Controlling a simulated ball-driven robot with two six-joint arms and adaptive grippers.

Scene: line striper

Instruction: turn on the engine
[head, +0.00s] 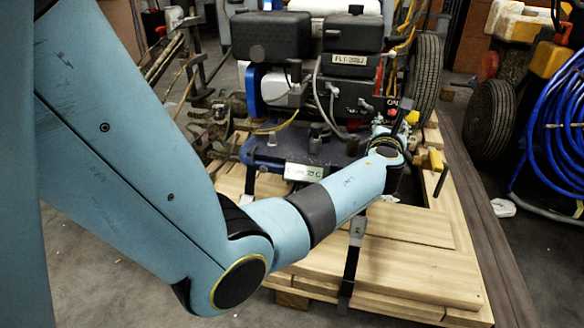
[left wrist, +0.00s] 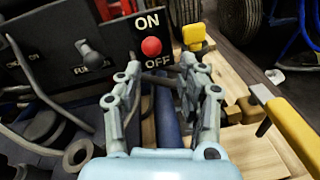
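The engine (head: 350,66) of the line striper sits on a wooden pallet (head: 425,280). In the left wrist view a black panel (left wrist: 118,40) carries the words ON above and OFF below a round red knob (left wrist: 151,46). My left gripper (left wrist: 160,66) is open, its two fingers apart and empty, pointing at the panel. The knob shows beyond the fingertips and between them, with no visible contact. In the head view my left arm reaches across to the engine's right side, where the gripper (head: 405,115) partly covers the panel area. My right gripper is not in view.
A yellow handle (left wrist: 290,125) lies at right. Wheels (head: 490,120) and a blue hose coil (head: 562,120) stand right of the pallet.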

